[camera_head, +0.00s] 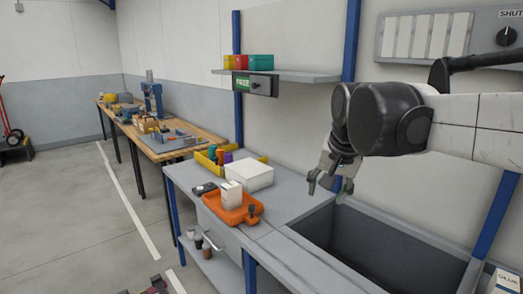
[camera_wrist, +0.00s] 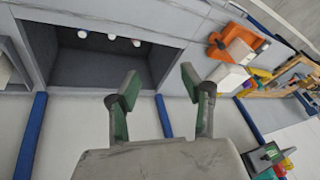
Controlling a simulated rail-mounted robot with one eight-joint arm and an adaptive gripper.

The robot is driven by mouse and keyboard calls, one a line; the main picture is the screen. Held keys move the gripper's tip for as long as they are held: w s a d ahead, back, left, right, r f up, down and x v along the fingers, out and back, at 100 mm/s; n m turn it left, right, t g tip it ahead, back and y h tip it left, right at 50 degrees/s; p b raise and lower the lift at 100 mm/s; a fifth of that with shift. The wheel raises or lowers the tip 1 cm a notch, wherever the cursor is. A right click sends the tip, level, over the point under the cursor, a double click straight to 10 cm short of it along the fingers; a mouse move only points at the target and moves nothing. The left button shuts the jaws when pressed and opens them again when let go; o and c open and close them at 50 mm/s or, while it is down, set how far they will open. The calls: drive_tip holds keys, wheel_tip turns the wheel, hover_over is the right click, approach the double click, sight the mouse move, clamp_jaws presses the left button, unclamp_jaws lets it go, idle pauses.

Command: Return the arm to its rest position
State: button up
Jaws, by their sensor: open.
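My arm comes in from the right in the head view. My gripper (camera_head: 326,188) hangs pointing down by the far-left edge of a dark grey recessed bin (camera_head: 385,245) in the workbench. It is open and empty, with clear space between its green-padded fingers in the wrist view (camera_wrist: 160,82). No object touches the fingers.
On the grey bench (camera_head: 285,205) left of my gripper are an orange tray (camera_head: 247,215), a white box (camera_head: 249,174) and a yellow bin (camera_head: 202,161). A shelf (camera_head: 310,77) with coloured boxes is on the wall behind. A switch panel (camera_head: 395,37) is at upper right.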

drive_tip(key=s+d+f+n+t, duration=0.1)
drive_tip(key=s+d+f+n, duration=0.1)
drive_tip(key=s+f, duration=0.4)
drive_tip(key=s+d+f+n+t, duration=0.1)
drive_tip(key=s+f, duration=0.5)
drive_tip(key=s, duration=0.8)
drive_tip(key=shift+d+f+n+h, duration=0.3)
drive_tip(key=shift+d+n, duration=0.2)
drive_tip(key=shift+d, duration=0.45)
